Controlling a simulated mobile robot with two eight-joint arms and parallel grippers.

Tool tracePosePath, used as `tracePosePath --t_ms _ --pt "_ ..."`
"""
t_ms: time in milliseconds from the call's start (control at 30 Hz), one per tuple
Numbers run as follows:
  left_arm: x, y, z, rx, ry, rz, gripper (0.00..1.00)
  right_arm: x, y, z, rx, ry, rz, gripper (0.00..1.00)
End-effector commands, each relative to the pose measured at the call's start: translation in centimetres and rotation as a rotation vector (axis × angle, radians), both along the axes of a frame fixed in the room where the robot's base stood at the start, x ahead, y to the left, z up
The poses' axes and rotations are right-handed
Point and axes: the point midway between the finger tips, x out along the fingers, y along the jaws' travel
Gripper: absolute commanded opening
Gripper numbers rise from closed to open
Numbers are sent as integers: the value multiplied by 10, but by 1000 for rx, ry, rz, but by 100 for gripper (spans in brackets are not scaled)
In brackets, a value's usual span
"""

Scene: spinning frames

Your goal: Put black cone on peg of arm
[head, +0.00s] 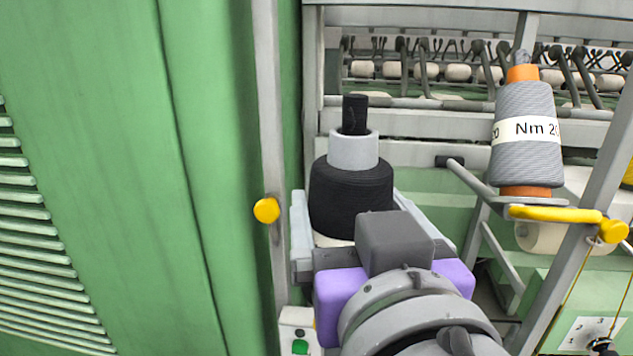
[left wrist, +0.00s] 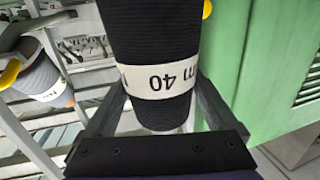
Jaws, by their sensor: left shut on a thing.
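The black cone (head: 350,195) stands about upright in the middle of the head view, with a pale core collar at its top. A dark stub (head: 354,113) rises above the collar; I cannot tell whether it is a peg. My left gripper (head: 352,235) is shut on the cone, its fingers on either side. In the left wrist view the black cone (left wrist: 155,45) lies between the fingers and its white label reads "40" upside down. The cone's underside and any arm under it are hidden. My right gripper is out of view.
A grey cone (head: 526,145) with an orange core sits on a holder with a yellow arm (head: 555,214) at the right. A grey post (head: 270,150) with a yellow knob (head: 266,210) stands close left of the black cone. A green panel (head: 120,150) fills the left.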

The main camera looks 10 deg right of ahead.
Motion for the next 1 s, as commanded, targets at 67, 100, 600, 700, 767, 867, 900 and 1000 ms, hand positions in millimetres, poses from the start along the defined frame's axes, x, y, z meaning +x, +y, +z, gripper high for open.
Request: tracePosePath --t_ms 67,100,600,700,767,867,900,1000 --pt "1 0 1 0 0 0 2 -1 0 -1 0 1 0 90" --pt "3 -1 1 0 -1 1 2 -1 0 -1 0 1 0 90" --pt "34 -9 -2 0 -2 3 2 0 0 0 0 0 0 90" --pt "41 -11 -2 0 -2 3 2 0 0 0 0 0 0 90" --pt "45 -12 -3 0 -2 3 2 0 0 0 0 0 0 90" --pt "51 -14 -3 0 -2 3 2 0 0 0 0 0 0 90" --pt "54 -15 -3 0 -2 2 2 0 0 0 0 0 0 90" --pt "60 -17 -4 0 -2 3 2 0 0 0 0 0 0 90"
